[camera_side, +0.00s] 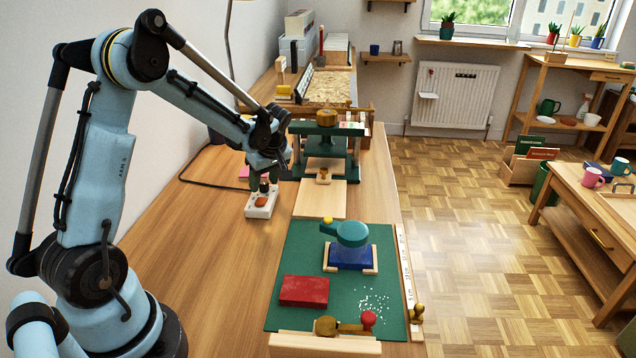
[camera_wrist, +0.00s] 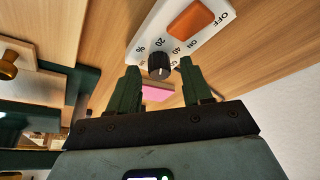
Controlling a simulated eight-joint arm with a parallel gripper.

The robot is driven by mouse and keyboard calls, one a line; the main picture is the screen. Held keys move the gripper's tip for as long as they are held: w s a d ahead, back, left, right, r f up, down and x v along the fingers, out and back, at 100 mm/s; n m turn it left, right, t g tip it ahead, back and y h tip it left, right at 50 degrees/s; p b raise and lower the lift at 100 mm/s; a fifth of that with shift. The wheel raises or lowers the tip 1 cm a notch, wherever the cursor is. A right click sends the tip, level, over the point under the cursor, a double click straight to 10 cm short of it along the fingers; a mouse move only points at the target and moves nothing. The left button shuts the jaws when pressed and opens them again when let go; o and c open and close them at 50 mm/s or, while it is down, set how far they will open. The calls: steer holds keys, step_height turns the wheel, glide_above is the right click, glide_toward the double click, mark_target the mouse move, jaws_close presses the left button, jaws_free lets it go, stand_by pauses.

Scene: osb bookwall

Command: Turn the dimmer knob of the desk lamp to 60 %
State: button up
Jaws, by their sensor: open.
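The white dimmer box (camera_side: 261,207) lies on the wooden bench, with an orange rocker switch (camera_wrist: 194,20) and a black dimmer knob (camera_wrist: 159,65). In the wrist view, printed OFF, ON, 20 and 40 marks show on the box; other marks are partly hidden. The knob's pointer setting cannot be read clearly. My gripper (camera_wrist: 158,68) is open, pointing at the box, its two green fingers on either side of the knob with a visible gap to each. In the side view my gripper (camera_side: 264,182) is just above the box's far end.
A black cable (camera_side: 205,184) runs along the bench by the wall. A green press-like frame (camera_side: 326,150) stands close behind. A pink pad (camera_wrist: 157,93) lies beyond the box. Bare bench lies left of the box.

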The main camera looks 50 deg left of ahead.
steer(key=shift+f, duration=0.1)
jaws_close()
